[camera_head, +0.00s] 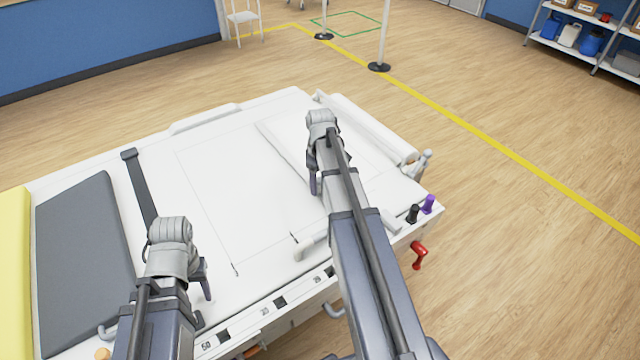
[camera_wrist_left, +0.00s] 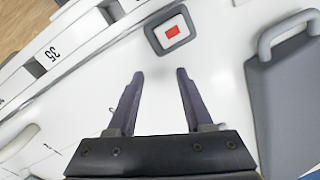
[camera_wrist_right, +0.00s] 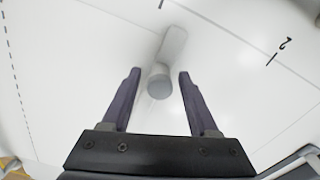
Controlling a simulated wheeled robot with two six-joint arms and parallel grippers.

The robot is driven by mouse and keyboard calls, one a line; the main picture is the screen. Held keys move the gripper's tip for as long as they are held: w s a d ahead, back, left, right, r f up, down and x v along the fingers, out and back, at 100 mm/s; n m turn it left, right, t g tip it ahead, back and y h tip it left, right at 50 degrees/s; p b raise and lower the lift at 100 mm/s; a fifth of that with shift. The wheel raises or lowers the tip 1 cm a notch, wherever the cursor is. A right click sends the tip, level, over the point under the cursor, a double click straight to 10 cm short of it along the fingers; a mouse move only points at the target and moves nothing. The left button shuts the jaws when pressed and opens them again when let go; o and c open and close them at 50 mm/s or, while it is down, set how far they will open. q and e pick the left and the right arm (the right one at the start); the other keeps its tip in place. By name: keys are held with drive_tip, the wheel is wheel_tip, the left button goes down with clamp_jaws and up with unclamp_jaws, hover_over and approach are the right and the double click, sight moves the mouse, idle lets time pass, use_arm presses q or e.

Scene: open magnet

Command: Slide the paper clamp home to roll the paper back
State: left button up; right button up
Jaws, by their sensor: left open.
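A long white bar (camera_head: 283,147), which looks like the paper clamp, lies across the white table top, roughly parallel to the white paper roll (camera_head: 365,125) at the right edge. My right arm covers part of the bar. My right gripper (camera_head: 314,188) is over the bar. In the right wrist view my right gripper (camera_wrist_right: 157,72) is open, with a pale cylinder (camera_wrist_right: 160,80) showing between its fingers; whether they touch it I cannot tell. My left gripper (camera_head: 207,292) is open and empty above the table's front left; it also shows in the left wrist view (camera_wrist_left: 160,75).
A grey pad (camera_head: 85,260) and dark strap (camera_head: 140,190) lie at the left. Black (camera_head: 413,213), purple (camera_head: 428,204) and red (camera_head: 418,254) handles sit at the right corner. The table's middle is clear.

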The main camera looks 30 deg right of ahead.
clamp_jaws()
idle(1.2)
